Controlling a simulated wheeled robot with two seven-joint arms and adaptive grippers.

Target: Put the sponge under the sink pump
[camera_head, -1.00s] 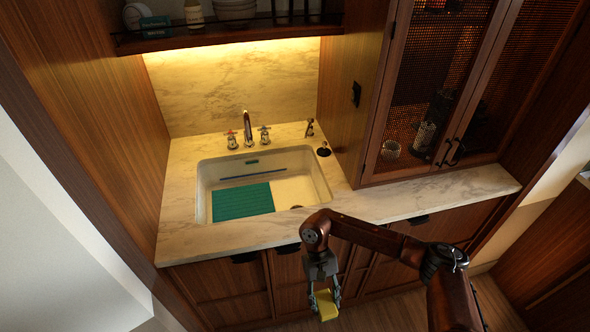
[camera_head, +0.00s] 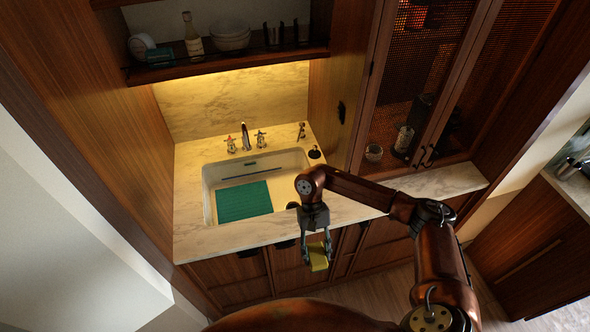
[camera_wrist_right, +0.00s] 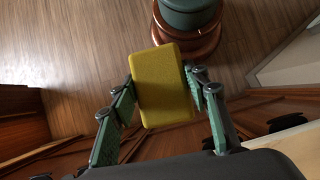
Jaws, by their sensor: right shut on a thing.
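The yellow sponge (camera_head: 319,262) is held between the fingers of my right gripper (camera_head: 317,255), in front of the cabinet doors and below the counter edge. In the right wrist view the sponge (camera_wrist_right: 163,85) sits between the two fingertips, with the floor beyond it. A small metal pump (camera_head: 301,131) stands upright on the counter at the back right of the sink (camera_head: 207,195). The gripper is apart from the pump, nearer and lower. My left gripper is not in view.
A faucet (camera_head: 246,138) with two handles stands behind the sink. A green mat (camera_head: 245,201) lies in the basin. A black round item (camera_head: 314,153) is near the pump. A wooden side wall and glass-door cabinet (camera_head: 425,90) bound the right. The marble counter (camera_head: 425,186) has clear room.

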